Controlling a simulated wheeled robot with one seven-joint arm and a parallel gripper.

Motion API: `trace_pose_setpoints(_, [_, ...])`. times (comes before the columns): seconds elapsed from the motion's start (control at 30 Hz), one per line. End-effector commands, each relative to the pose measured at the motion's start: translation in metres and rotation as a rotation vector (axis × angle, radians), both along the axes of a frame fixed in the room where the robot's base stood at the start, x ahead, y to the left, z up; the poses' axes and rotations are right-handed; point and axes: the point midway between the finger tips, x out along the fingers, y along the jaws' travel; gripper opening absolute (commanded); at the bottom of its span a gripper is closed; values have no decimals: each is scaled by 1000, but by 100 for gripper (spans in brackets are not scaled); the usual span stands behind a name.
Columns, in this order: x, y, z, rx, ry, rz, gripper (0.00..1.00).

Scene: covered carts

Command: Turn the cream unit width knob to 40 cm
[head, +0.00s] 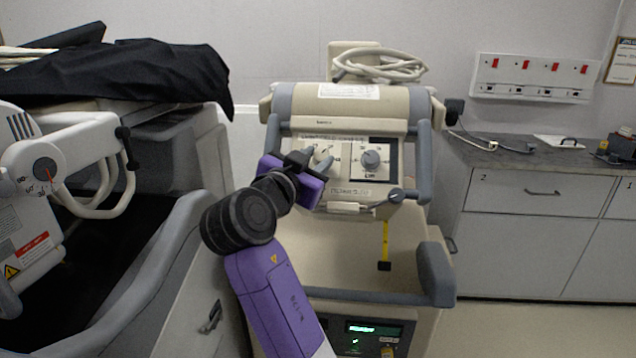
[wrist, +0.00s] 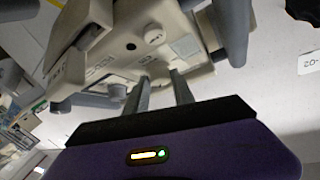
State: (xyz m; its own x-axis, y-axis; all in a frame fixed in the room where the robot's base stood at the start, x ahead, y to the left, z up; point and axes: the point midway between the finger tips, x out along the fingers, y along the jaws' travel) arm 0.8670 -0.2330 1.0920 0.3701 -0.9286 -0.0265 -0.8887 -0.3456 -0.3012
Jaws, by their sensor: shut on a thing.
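The cream unit (head: 330,106) stands in the middle of the head view, with a tilted control panel on its front. The panel has two knobs side by side. The grey right knob (head: 371,159) is in plain view on a white dial plate. The left knob (head: 321,154) is partly hidden by my gripper (head: 321,160). My gripper comes from the lower left and is shut on this left knob. In the wrist view both fingers (wrist: 162,82) reach up to the panel. The scale marks and the knob's pointer are too small or covered to read.
A grey handle frame (head: 424,165) flanks the panel, and a small lever (head: 396,196) sits below it. Another machine with its own dial (head: 46,170) and a black cover (head: 130,75) stands at the left. A counter (head: 560,155) is at the right.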

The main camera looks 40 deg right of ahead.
Motion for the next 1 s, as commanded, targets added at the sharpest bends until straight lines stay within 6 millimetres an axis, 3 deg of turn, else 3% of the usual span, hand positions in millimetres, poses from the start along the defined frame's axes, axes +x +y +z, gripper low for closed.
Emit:
trace_pose_setpoints(0.03, [2, 2, -6, 21, -29, -30, 0])
trace_pose_setpoints(0.6, [9, 2, 5, 264, -335, -392, 0])
trace_pose_setpoints(1.0, [12, 0, 9, 377, -482, -563, 0])
